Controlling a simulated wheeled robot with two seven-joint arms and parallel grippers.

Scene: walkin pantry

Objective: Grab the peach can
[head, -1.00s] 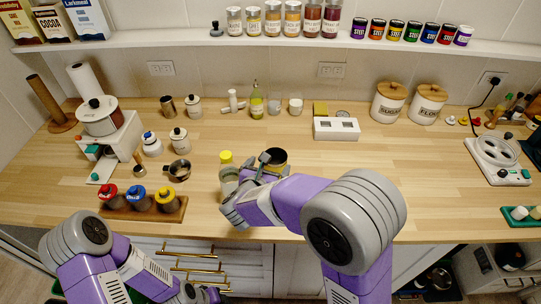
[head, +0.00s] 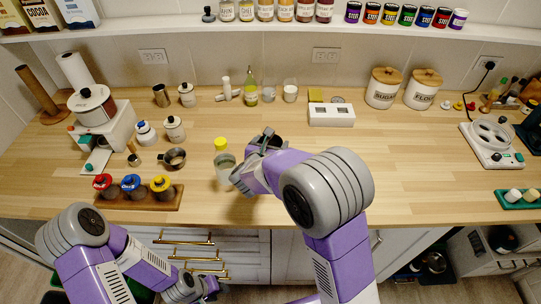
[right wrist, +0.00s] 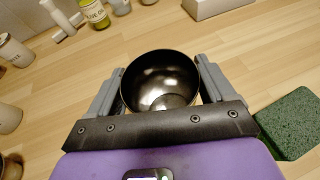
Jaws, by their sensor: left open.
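My left gripper (head: 207,287) is open and empty, low in front of the counter.
A green sponge (right wrist: 291,123) lies to the right in the wrist view. A rack of jars (head: 165,201) and a small pot (head: 173,158) are further left. The counter to the right (head: 420,160) is clear.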

